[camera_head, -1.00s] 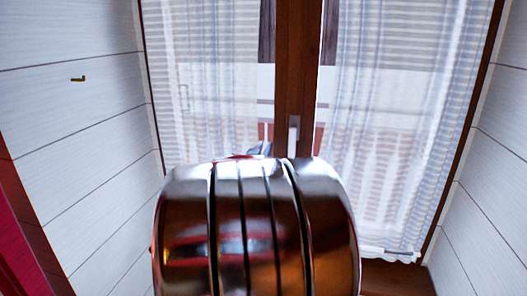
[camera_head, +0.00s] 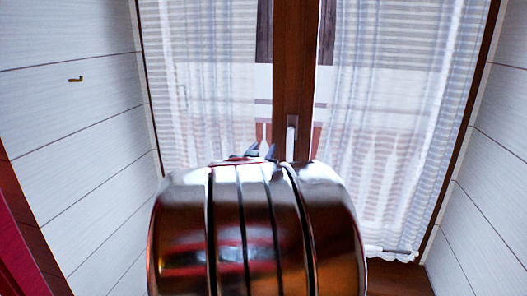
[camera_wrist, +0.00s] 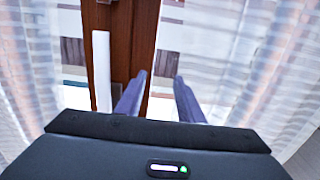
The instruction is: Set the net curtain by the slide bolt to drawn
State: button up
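Two sheer white net curtains hang over the window, a left one (camera_head: 205,80) and a right one (camera_head: 405,110), either side of a brown post. A white upright fitting (camera_head: 291,135) sits on the post and also shows in the wrist view (camera_wrist: 102,70); I cannot tell whether it is the slide bolt. My gripper (camera_head: 261,152) is near the left curtain's inner edge, left of the fitting. In the wrist view its two dark fingers (camera_wrist: 158,92) are apart with no cloth seen between them. My arm hides the area below.
A small brass hook-like piece (camera_head: 76,79) is on the pale panelled left wall (camera_head: 75,140). Another pale wall (camera_head: 492,180) closes in on the right. The brown post (camera_head: 295,60) stands between the curtains. A red edge (camera_head: 20,240) shows at lower left.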

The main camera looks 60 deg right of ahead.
jog(key=v, duration=1.3)
dwell(0.4)
jog(key=w+a+f+n+t+y, duration=0.3)
jog(key=w+a+n+t+y, duration=0.45)
jog(key=w+a, duration=0.75)
jog(key=w+a+f+n+y, duration=0.25)
jog(key=a+y, duration=0.45)
jog(key=a, duration=0.7)
jog(key=s+a+f+n+g+y, duration=0.1)
jog(key=s+a+f+n+g, duration=0.1)
jog(key=s+a, duration=0.5)
jog(key=s+a+f+n+g+y, duration=0.2)
jog(key=s+a+f+n+g, duration=0.1)
jog(key=s+a, duration=0.4)
notch_tip(320, 180, down, 3)
jog(key=shift+s+r+g, duration=0.15)
jog(key=shift+s+g, duration=0.15)
jog(key=shift+g, duration=0.15)
